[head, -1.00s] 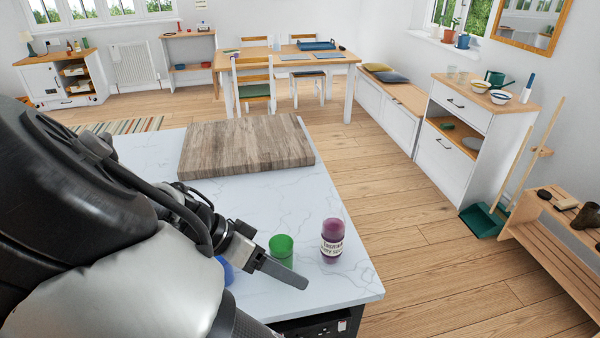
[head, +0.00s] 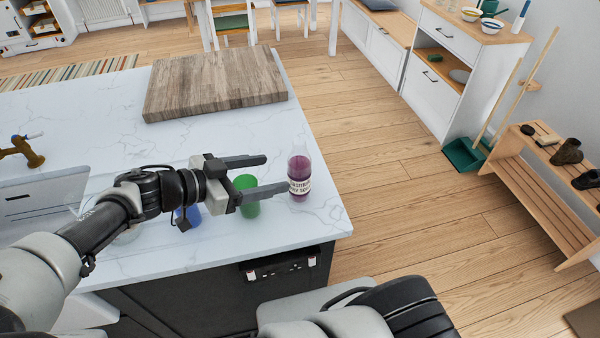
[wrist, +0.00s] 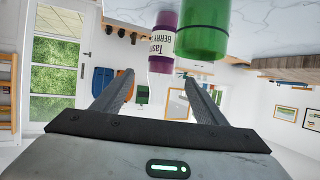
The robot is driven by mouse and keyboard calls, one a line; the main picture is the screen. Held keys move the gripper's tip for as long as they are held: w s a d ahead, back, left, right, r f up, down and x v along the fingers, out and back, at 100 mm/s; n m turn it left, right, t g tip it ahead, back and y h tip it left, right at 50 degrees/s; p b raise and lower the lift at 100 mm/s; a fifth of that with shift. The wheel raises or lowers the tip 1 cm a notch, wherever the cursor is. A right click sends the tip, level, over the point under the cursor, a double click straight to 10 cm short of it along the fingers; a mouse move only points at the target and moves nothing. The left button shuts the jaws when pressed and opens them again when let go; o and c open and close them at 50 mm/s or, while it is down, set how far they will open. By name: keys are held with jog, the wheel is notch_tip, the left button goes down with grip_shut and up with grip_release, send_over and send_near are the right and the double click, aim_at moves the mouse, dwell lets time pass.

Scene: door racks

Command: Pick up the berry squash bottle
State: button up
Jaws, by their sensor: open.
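The berry squash bottle (head: 299,178) is a clear bottle with purple contents and a white label. It stands upright on the white marble worktop (head: 100,110), near its right end. My gripper (head: 275,174) is open and empty, its two fingers pointing right toward the bottle, with the fingertips short of it. A green cup (head: 247,196) stands just left of the bottle, close to the fingers and partly hidden by the near one. In the wrist view, which is upside down, the bottle (wrist: 162,42) shows beyond the fingers (wrist: 161,80), beside the larger green cup (wrist: 205,28).
A blue cup (head: 187,216) is partly hidden behind my wrist. A thick wooden board (head: 214,84) lies at the back of the worktop. A brass tap (head: 22,151) is at the left. The worktop's right edge is close to the bottle; open floor lies beyond.

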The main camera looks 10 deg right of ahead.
aim_at(299, 166)
jog(key=p+x, duration=0.1)
jog(key=x, duration=0.9)
jog(key=shift+w+f, duration=0.1)
jog(key=shift+w, duration=0.1)
jog(key=c, duration=1.4)
jog(key=shift+r, duration=0.25)
